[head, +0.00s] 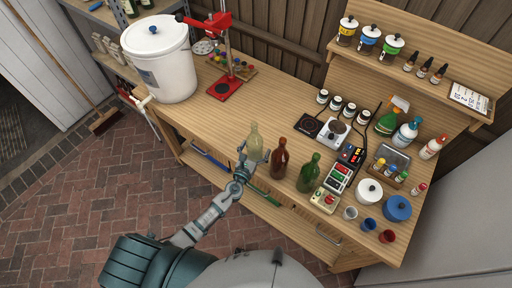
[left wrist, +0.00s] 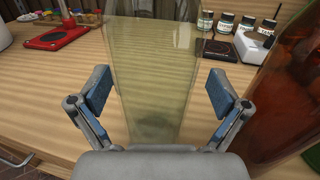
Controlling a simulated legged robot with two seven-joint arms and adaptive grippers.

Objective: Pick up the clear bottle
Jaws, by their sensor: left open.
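The clear bottle (head: 254,140) stands upright near the front edge of the wooden workbench, pale yellowish and see-through. My left gripper (head: 252,162) is at the bottle, coming from the front edge. In the left wrist view the clear bottle (left wrist: 155,75) stands between the two spread fingers of my left gripper (left wrist: 160,95). Gaps show between the finger pads and the glass on both sides. The bottle's top is cut off in that view. My right gripper does not show.
A brown bottle (head: 279,158) stands close on the right; it fills the right edge of the left wrist view (left wrist: 290,90). A green bottle (head: 309,174) stands beyond it. A red capping stand (head: 224,85) and white bucket (head: 160,60) are at the back left. The bench between is clear.

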